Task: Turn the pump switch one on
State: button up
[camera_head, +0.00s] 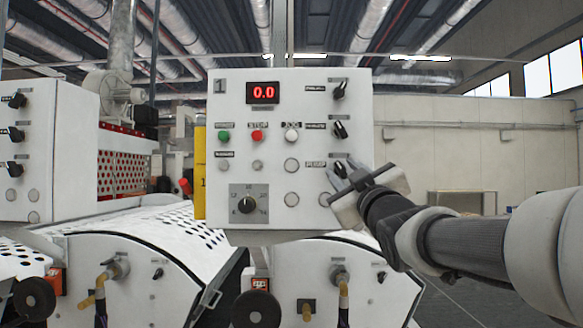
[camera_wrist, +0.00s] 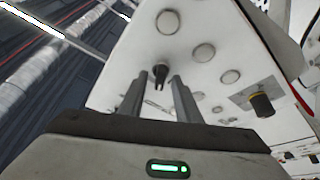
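The control panel (camera_head: 230,105) marked 1 is white, with a red 0.0 display and a column of black rotary knobs on its right side. The lowest knob, beside the label that seems to read PUMP, is the pump switch (camera_head: 339,165). My gripper (camera_head: 346,171) reaches it from the lower right and partly hides it. In the wrist view a dark knob, apparently the pump switch (camera_wrist: 160,73), shows between the spread fingertips of my gripper (camera_wrist: 159,84). The fingers are apart, and I cannot tell whether they touch it. The knob's exact angle is unclear.
Two more black knobs, the upper (camera_head: 340,89) and the middle (camera_head: 340,130), sit above it. Round buttons and a dial (camera_head: 247,205) lie to the left. A similar white panel (camera_head: 60,140) stands at the far left. White roller machine bodies (camera_head: 150,275) are below.

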jog(key=shift+w, duration=0.1)
grip_shut()
